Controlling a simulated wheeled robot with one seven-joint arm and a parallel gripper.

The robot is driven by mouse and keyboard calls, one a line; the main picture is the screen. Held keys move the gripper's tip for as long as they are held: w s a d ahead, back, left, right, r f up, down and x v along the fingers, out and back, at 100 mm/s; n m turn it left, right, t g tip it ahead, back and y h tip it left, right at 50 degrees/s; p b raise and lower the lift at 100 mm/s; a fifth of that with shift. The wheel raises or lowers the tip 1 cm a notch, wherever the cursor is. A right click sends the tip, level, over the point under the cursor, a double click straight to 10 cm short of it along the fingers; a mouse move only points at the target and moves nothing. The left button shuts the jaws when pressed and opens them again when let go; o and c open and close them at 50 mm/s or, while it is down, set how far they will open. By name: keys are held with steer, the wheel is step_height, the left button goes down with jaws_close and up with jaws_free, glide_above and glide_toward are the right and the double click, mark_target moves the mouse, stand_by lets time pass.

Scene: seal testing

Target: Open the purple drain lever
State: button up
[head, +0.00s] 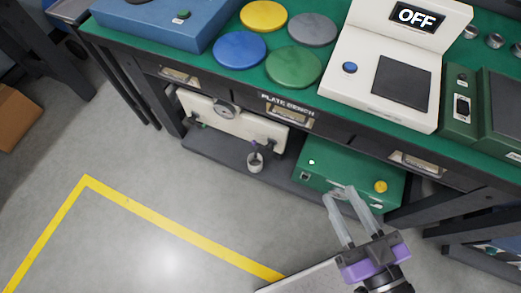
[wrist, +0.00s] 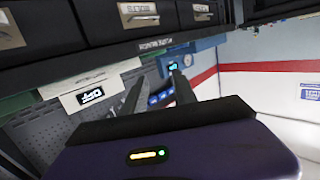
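A small purple piece, which looks like the drain lever (head: 253,144), shows in the head view under the bench. It is just above a small white cup (head: 255,165) on the lower shelf and beside a cream panel (head: 215,117). It is too small to tell how it is turned. My gripper (head: 339,191) is at the lower right, in front of a green box, well to the right of the lever. Its two fingers are apart with nothing between them. They also show apart in the wrist view (wrist: 156,82), where I cannot make out the lever.
The green box (head: 330,175) with a yellow knob stands on the dark lower shelf (head: 215,153). The green-topped bench (head: 210,75) carries coloured discs and a white device (head: 390,65) reading OFF. Open grey floor (head: 150,225) with a yellow line lies in front.

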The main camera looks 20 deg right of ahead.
steer(key=w+a+f+n+t+b, duration=0.1)
steer(key=w+f+b, duration=0.55)
steer(key=f, duration=0.45)
steer(key=w+f+b, duration=0.5)
steer(key=w+f, duration=0.2)
steer(key=f, duration=0.5)
steer(key=n+b, duration=0.8)
steer(key=b, duration=0.3)
glide_toward(260, 145)
step_height(260, 145, up, 9)
step_height(260, 145, down, 10)
steer(key=w+n+b, duration=0.1)
steer(key=w+n, duration=0.2)
steer(key=n, duration=0.4)
steer(key=shift+n+g+y, duration=0.4)
steer(key=shift+n, duration=0.3)
steer(key=shift+w+d+f+b, duration=0.1)
steer(key=shift+w+b, duration=0.9)
steer(key=shift+w, duration=0.85)
steer(key=shift+w+d+f+b, duration=0.15)
steer(key=shift+w+b, duration=0.85)
steer(key=shift+w, duration=0.85)
jaws_close()
